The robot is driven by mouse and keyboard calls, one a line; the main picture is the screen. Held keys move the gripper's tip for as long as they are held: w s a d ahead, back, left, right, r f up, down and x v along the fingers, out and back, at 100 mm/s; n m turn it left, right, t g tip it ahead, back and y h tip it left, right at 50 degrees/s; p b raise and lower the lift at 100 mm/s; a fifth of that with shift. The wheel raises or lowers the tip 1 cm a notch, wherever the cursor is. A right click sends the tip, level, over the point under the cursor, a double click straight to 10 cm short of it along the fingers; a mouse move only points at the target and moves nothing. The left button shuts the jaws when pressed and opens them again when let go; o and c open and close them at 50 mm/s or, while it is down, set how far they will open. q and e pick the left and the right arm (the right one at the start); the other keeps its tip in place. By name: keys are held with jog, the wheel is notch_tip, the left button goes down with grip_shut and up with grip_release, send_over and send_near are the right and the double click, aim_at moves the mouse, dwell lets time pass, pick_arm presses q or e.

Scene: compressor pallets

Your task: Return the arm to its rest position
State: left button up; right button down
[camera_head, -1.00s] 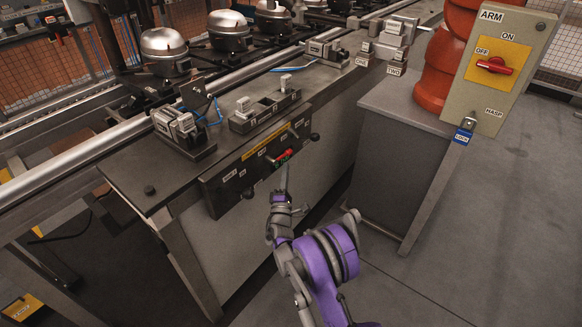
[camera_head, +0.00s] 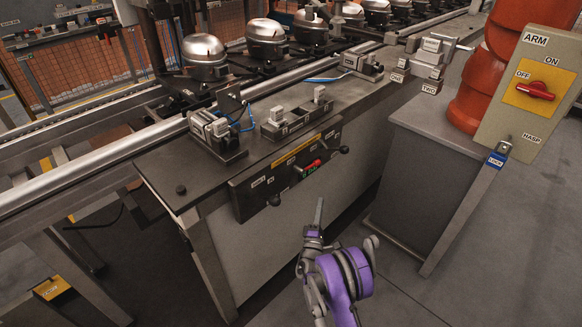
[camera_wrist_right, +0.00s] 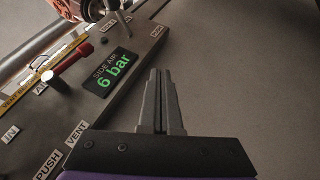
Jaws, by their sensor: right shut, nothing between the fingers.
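My right arm, purple and grey, reaches up from the bottom of the head view. Its gripper (camera_head: 318,214) is shut and empty, in front of the bench's control panel (camera_head: 285,170) and apart from it. In the right wrist view the two grey fingers (camera_wrist_right: 159,98) lie together with nothing between them. Beside them the panel shows a display (camera_wrist_right: 110,73) reading "SIDE AIR 6 bar" in green and a lever with a red grip (camera_wrist_right: 73,62). The left gripper is not in view.
The steel bench (camera_head: 165,165) carries small fixtures, with a row of silver compressors (camera_head: 204,52) behind. At right stand a grey cabinet (camera_head: 425,170), an orange robot base (camera_head: 485,75) and an ARM switch box (camera_head: 530,95). The floor right of my arm is clear.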

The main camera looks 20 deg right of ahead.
jog(key=s+r+m+g, duration=1)
jog(key=s+r, duration=0.1)
jog(key=r, duration=0.1)
jog(key=s+a+f+m+g+y, duration=0.15)
jog(key=s+a+y, duration=0.45)
jog(key=s+a, duration=0.6)
jog(key=s+a+f+m+g+y, duration=0.1)
jog(key=s+a+m+g+y, duration=0.15)
jog(key=s+a+y, duration=1)
pick_arm(q)
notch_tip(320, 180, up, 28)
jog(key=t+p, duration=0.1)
jog(key=p, duration=2.4)
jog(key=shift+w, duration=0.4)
pick_arm(e)
jog(key=s+d+r+h, duration=0.1)
jog(key=r+h, duration=0.1)
jog(key=r, duration=0.7)
jog(key=d+r+h, duration=0.1)
jog(key=r, duration=0.8)
jog(key=s+d+r+t+h, duration=0.1)
jog(key=d+r+h, duration=0.1)
jog(key=r, duration=0.7)
jog(key=shift+s+r+h, duration=0.15)
jog(key=shift+s+h, duration=0.2)
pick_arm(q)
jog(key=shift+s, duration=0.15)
pick_arm(e)
jog(key=shift+s, duration=0.15)
